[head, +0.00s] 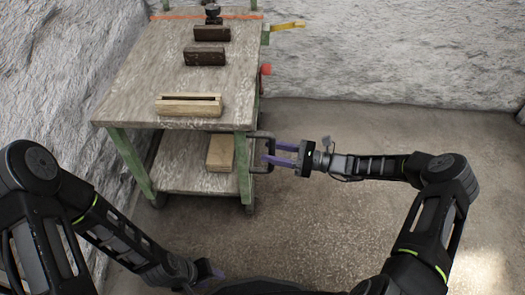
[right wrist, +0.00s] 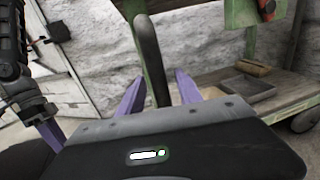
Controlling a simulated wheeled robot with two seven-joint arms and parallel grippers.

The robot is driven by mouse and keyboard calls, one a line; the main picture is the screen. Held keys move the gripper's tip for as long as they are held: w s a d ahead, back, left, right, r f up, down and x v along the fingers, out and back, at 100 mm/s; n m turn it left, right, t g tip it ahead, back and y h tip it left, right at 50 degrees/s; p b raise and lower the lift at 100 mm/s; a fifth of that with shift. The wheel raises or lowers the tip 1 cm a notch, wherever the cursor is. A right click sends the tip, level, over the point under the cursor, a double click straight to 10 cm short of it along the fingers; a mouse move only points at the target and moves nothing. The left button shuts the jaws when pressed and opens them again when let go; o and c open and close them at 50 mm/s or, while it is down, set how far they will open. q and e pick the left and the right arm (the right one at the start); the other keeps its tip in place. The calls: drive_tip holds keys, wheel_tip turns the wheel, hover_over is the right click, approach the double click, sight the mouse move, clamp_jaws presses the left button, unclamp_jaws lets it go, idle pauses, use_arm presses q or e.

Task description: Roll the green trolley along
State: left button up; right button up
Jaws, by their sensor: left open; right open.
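The green trolley (head: 128,155) has a worn wooden top, green legs, a lower shelf and small wheels. A dark bar handle (head: 262,134) is on its right end, and it also shows in the right wrist view (right wrist: 153,62). My right gripper (head: 268,151) is open at this handle. In the right wrist view the handle stands between its two purple fingers, with the jaws not closed on it. My left gripper (head: 208,272) is open, low at the bottom of the head view, away from the trolley and partly hidden by its arm.
On the trolley top lie a pale grooved wooden block (head: 189,110) and dark brown blocks (head: 205,56). A light block (head: 220,153) lies on the lower shelf. Rough pale walls (head: 400,50) stand behind and left. The floor (head: 340,220) to the right is clear.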

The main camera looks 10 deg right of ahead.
drive_tip(key=shift+x, duration=1.6)
drive_tip(key=shift+c, duration=0.3)
clamp_jaws()
